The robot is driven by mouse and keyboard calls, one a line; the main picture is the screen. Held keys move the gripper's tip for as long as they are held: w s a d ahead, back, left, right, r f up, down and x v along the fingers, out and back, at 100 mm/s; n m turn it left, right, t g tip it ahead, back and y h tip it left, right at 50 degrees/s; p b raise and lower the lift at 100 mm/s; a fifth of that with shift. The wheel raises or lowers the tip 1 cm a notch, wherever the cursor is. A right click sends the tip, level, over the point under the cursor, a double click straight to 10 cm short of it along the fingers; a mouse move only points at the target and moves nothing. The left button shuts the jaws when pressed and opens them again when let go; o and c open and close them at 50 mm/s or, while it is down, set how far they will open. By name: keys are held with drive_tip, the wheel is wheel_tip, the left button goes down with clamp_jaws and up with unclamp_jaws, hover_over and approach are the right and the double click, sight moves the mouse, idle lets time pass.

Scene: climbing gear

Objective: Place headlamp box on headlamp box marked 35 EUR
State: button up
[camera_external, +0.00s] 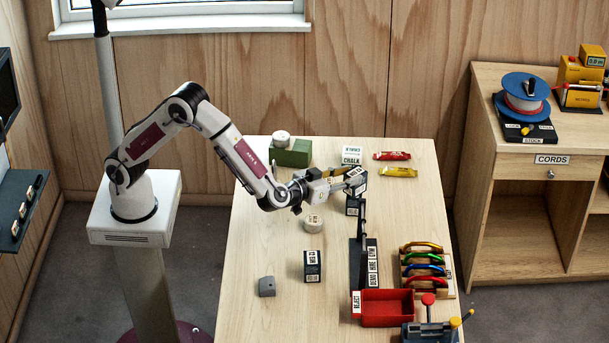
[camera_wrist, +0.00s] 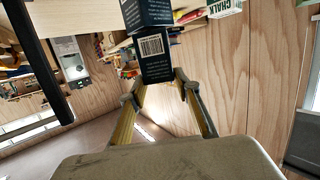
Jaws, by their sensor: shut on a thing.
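My gripper (camera_external: 346,178) is shut on a dark headlamp box (camera_external: 357,183) with a white label, held slightly tilted over the far right part of the table. In the wrist view the held box (camera_wrist: 156,58) shows a barcode between my fingertips (camera_wrist: 157,90). A second dark box (camera_external: 352,208) stands right below it, and its upper part is hidden. In the wrist view a dark box (camera_wrist: 147,13) with white print lies just beyond the held one; I cannot tell whether they touch. Another dark box (camera_external: 312,268) stands nearer the front. The price labels are too small to read.
A black stand (camera_external: 370,258) with an upright post is close in front. A red tray (camera_external: 387,310) and a rack of coloured carabiners (camera_external: 425,265) lie at right. The table's left front is mostly clear.

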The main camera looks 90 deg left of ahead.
drive_tip(key=shift+f, duration=0.15)
drive_tip(key=o, duration=1.2)
drive_tip(key=v, duration=1.2)
drive_tip(key=shift+w+r, duration=0.15)
drive_tip(key=shift+r, duration=0.1)
